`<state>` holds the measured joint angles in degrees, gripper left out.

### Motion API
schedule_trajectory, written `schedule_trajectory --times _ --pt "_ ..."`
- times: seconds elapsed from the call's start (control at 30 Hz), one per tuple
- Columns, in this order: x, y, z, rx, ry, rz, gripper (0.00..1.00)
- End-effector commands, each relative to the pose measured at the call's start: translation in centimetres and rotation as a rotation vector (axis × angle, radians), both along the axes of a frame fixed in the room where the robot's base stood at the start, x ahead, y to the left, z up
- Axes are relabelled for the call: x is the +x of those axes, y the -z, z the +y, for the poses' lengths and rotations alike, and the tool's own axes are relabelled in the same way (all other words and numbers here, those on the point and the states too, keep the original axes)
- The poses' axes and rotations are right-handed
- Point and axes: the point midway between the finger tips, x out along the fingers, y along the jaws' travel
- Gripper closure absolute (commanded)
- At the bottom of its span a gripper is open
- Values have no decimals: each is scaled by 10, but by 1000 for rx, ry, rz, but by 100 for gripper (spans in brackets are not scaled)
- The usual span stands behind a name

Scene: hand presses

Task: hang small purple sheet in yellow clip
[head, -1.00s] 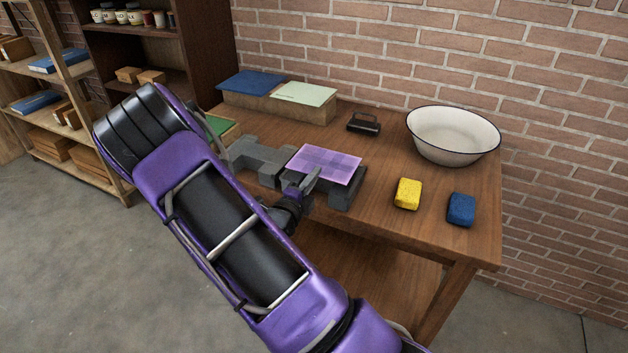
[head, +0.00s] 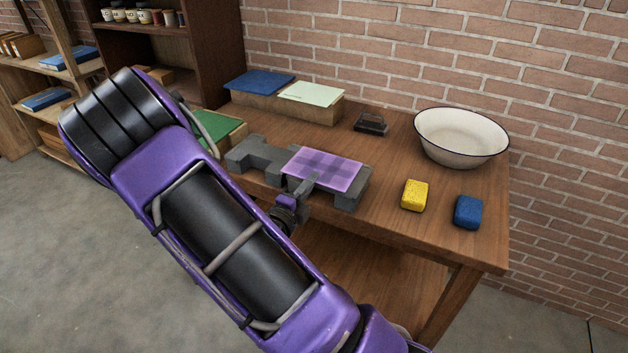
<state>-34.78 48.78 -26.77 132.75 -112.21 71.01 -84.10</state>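A small translucent purple sheet (head: 335,166) lies flat over the right part of a dark grey press (head: 352,196) near the table's front edge; darker bands show through it. My gripper (head: 307,184) is at the front left edge of the sheet, its fingers seen nearly edge-on. I cannot tell whether they touch or hold the sheet, or whether they are apart. No yellow clip can be made out.
A yellow block (head: 414,195) and a blue block (head: 468,212) sit right of the press on the wooden table (head: 396,160). A white basin (head: 461,150), a dark hand tool (head: 371,124) and stacks with blue and pale green sheets (head: 311,94) stand behind. A green-topped box (head: 217,126) is left.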

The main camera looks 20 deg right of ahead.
Motion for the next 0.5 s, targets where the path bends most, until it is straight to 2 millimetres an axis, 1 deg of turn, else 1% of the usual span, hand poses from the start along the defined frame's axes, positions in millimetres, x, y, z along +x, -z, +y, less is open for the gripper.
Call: schedule_trajectory --times 0.2,0.37,0.5 --pt "-8 -5 10 1 -1 1 100" --pt "-10 -6 13 0 -1 1 100" --pt "-16 -6 22 1 -3 1 100"
